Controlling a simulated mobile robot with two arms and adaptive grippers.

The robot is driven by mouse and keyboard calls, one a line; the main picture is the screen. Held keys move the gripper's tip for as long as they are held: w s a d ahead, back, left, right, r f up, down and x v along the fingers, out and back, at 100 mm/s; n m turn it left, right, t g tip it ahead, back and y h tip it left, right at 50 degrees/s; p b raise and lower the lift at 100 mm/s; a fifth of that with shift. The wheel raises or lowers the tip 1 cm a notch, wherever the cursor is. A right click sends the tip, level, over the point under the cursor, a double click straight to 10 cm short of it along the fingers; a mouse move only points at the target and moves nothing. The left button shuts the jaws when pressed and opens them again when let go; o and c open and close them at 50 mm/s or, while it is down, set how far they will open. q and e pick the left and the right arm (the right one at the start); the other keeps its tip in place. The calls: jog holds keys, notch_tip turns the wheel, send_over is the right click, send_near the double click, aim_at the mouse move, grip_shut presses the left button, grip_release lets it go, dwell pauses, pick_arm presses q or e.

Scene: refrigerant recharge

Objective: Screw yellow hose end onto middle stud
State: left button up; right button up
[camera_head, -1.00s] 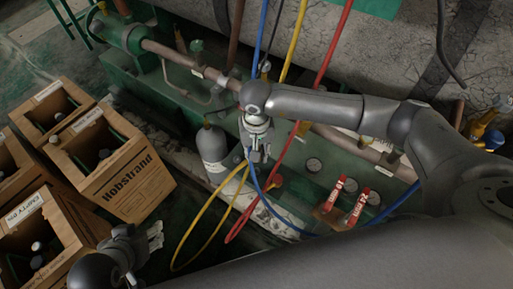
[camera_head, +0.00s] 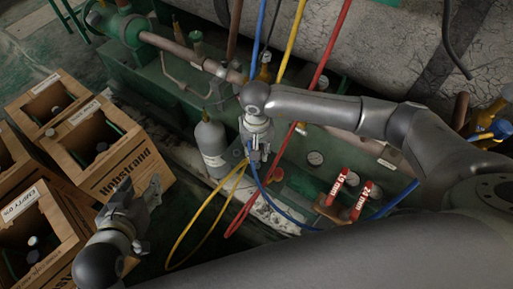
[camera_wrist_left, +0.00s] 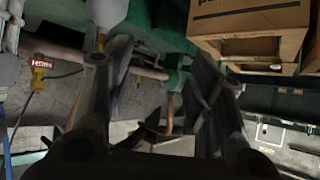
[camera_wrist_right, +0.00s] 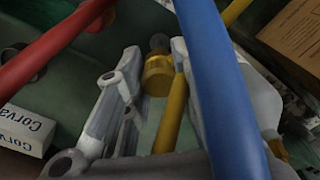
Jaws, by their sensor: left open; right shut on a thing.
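My right gripper (camera_head: 259,155) is shut on the yellow hose end (camera_wrist_right: 157,74), a brass-coloured fitting between its fingers in the right wrist view. The yellow hose (camera_wrist_right: 172,115) runs down from it. A dark round tip (camera_wrist_right: 158,43) shows just beyond the fitting; I cannot tell whether it is a stud or whether they touch. The middle stud is not clear in the head view. The yellow hose (camera_head: 191,240) loops below the right gripper there. My left gripper (camera_head: 150,194) is open and empty, beside the wooden crates; its spread fingers show in the left wrist view (camera_wrist_left: 160,70).
A blue hose (camera_wrist_right: 222,85) crosses close over the right gripper. A red hose (camera_head: 322,70) hangs beside it. A grey cylinder (camera_head: 211,146) stands to its left, red-handled valves (camera_head: 337,187) to its right. Wooden crates (camera_head: 125,175) fill the left side.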

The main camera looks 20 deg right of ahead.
notch_tip(320, 180, down, 2)
jog(key=shift+f+b, duration=0.1)
jog(key=shift+b, duration=0.5)
jog(key=shift+f+b, duration=0.3)
jog(key=shift+f, duration=0.15)
pick_arm(q)
jog(key=w+d+r+t+h, duration=0.1)
jog(key=w+d+r+t, duration=0.1)
jog(key=w+r+t, duration=0.2)
notch_tip(320, 180, up, 3)
jog(key=shift+w+t+h, duration=0.15)
jog(key=shift+t+h, duration=0.15)
jog(key=shift+t, duration=0.1)
jog(key=shift+w+d+r, duration=0.1)
jog(key=shift+d+r, duration=0.05)
jog(key=shift+r, duration=0.2)
pick_arm(e)
jog(key=shift+r, duration=0.1)
pick_arm(q)
jog(key=shift+w+d+r+t, duration=0.1)
jog(key=shift+d+r+t, duration=0.05)
jog(key=shift+r+t, duration=0.4)
jog(key=shift+w+d+r+t+b, duration=0.15)
jog(key=shift+r+t, duration=0.15)
jog(key=shift+r, duration=0.2)
jog(key=shift+w+r+t+b, duration=0.15)
jog(key=shift+r+t, duration=0.1)
jog(key=shift+r, duration=0.25)
jog(key=shift+s, duration=0.1)
